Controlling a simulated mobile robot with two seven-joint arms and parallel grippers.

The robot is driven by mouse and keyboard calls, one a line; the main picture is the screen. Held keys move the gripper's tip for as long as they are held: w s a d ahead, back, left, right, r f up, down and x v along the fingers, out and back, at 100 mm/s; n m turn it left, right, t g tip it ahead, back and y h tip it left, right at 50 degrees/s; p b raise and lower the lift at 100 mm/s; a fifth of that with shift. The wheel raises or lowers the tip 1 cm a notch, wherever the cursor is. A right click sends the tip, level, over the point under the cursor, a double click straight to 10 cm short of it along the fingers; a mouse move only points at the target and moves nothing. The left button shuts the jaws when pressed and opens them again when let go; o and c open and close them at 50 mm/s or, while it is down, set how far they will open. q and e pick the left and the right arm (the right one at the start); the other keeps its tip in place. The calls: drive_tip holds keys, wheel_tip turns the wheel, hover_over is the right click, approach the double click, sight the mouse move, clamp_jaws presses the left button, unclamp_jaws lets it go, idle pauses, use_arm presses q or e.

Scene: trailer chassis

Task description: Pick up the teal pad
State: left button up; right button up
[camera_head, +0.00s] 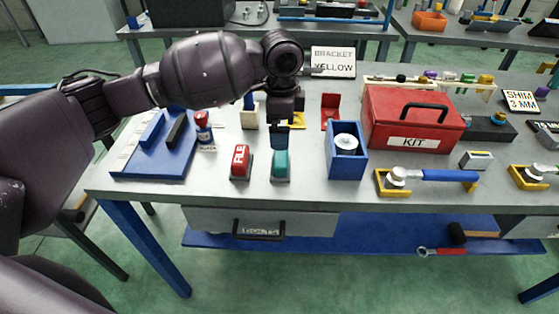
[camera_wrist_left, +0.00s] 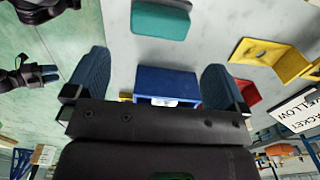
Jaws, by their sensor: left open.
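The teal pad (camera_head: 280,165) stands on the grey bench near its front edge, just right of a red block marked FILE (camera_head: 240,162). In the left wrist view the teal pad (camera_wrist_left: 160,19) is at the top, beyond the space between the fingers. My left gripper (camera_head: 280,136) points down over the pad's rear side, apart from the red block. Its two blue fingers (camera_wrist_left: 155,80) are spread with nothing between them. Whether a finger touches the pad cannot be told. What looks like my right gripper (camera_wrist_left: 46,74) is at the left wrist view's left edge, over the floor, its opening unclear.
A blue bin (camera_head: 346,168) holding a white roll stands right of the pad. Further right are a red KIT box (camera_head: 412,120) and a blue-handled tool (camera_head: 430,176) on yellow rests. A blue tray (camera_head: 155,155) lies left. A red bracket (camera_head: 330,108) is behind.

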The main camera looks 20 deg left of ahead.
sight(281, 156)
use_arm(q)
wheel_tip(281, 156, down, 5)
drive_tip(key=shift+r+b, duration=0.1)
drive_tip(key=shift+b, duration=0.3)
drive_tip(key=shift+f, duration=0.75)
wheel_tip(281, 156, down, 4)
drive_tip(key=shift+f+b, duration=0.25)
drive_tip(key=shift+b, duration=0.35)
drive_tip(key=c, duration=0.8)
drive_tip(key=shift+o, duration=0.2)
drive_tip(key=shift+r, duration=0.65)
wheel_tip(281, 156, up, 19)
drive_tip(key=p, duration=0.3)
